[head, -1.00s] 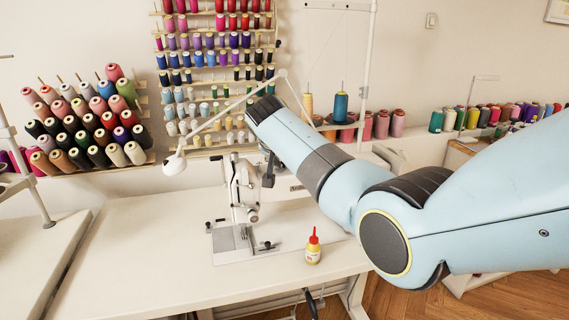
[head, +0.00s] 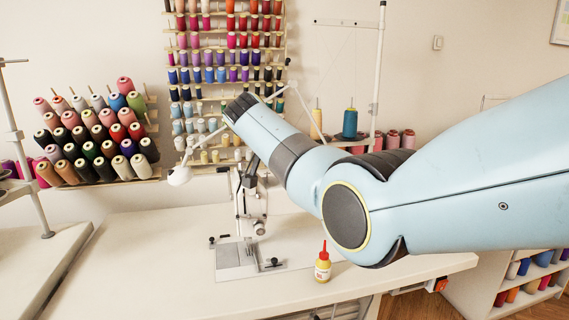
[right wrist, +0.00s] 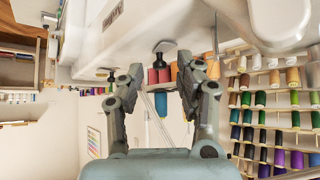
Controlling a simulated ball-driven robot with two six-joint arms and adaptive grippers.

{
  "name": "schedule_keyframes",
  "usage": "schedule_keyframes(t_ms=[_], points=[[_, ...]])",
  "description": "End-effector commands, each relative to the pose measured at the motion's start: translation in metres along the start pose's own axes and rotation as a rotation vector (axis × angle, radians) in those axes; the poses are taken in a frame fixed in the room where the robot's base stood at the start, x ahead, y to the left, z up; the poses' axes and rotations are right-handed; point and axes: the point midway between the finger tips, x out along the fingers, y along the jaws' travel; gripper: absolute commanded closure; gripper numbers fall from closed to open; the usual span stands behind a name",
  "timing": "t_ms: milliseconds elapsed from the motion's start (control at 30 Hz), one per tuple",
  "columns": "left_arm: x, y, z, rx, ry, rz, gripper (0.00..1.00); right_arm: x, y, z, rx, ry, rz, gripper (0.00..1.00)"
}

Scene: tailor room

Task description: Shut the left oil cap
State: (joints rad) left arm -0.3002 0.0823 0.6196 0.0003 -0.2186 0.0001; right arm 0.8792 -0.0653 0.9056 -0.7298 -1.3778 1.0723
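The white sewing machine (head: 237,258) stands on the table, partly hidden behind my right arm. Its pale body (right wrist: 112,36) fills the top left of the right wrist view. Two small dark cap-like parts show near it there, one dark cap-like part (right wrist: 165,46) beyond the fingertips and another cap-like part (right wrist: 104,72) further left. I cannot tell which is the left oil cap or whether it is open. My right gripper (right wrist: 160,77) is open and empty, its fingers pointing toward the machine. In the head view it is mostly hidden behind my arm. My left gripper is not in view.
A yellow bottle with a red tip (head: 323,265) stands on the white table (head: 150,270) right of the machine base. A thin white lamp (head: 180,175) reaches over the machine. Racks of thread spools (head: 100,145) line the wall. The table's left part is clear.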

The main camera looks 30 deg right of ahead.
Motion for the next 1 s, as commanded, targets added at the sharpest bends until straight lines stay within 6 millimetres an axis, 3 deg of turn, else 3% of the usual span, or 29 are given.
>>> schedule_keyframes(t_ms=[533, 700, 1000], points=[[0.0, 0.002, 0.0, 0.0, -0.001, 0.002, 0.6, -0.103, -0.001, 0.001, 0.001, 0.0, -0.003, 0.64], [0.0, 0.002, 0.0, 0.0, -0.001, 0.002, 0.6, -0.116, 0.0, 0.0, 0.001, 0.0, -0.001, 0.64], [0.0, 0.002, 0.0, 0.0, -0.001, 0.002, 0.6, -0.117, 0.0, 0.0, 0.0, 0.001, 0.001, 0.64]])
